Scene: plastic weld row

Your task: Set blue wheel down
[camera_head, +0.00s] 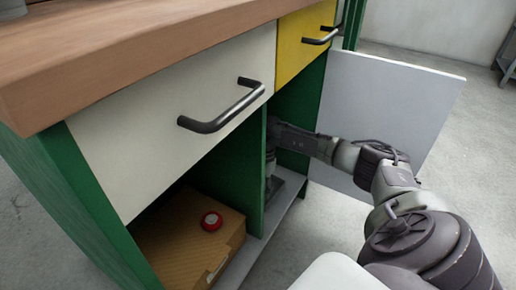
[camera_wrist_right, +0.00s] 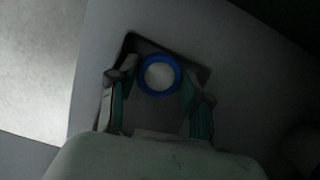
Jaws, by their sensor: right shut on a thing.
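The blue wheel (camera_wrist_right: 159,74), a blue ring with a pale centre, shows in the right wrist view between the fingers of my right gripper (camera_wrist_right: 155,90). The fingers are shut on it. A dark, rounded-square flat piece (camera_wrist_right: 137,44) lies behind the wheel in that view. I cannot tell whether the wheel touches it. In the head view my right arm reaches into the right-hand compartment of the cabinet, and the gripper (camera_head: 270,178) is partly hidden by the green divider. The wheel is hidden there. My left gripper is not in view.
A cardboard box (camera_head: 180,250) with a red round object (camera_head: 211,221) on it stands in the left compartment. The green divider (camera_head: 257,170) is close left of my arm. A pale open door (camera_head: 395,105) stands to the right. Drawers with dark handles (camera_head: 225,110) are above.

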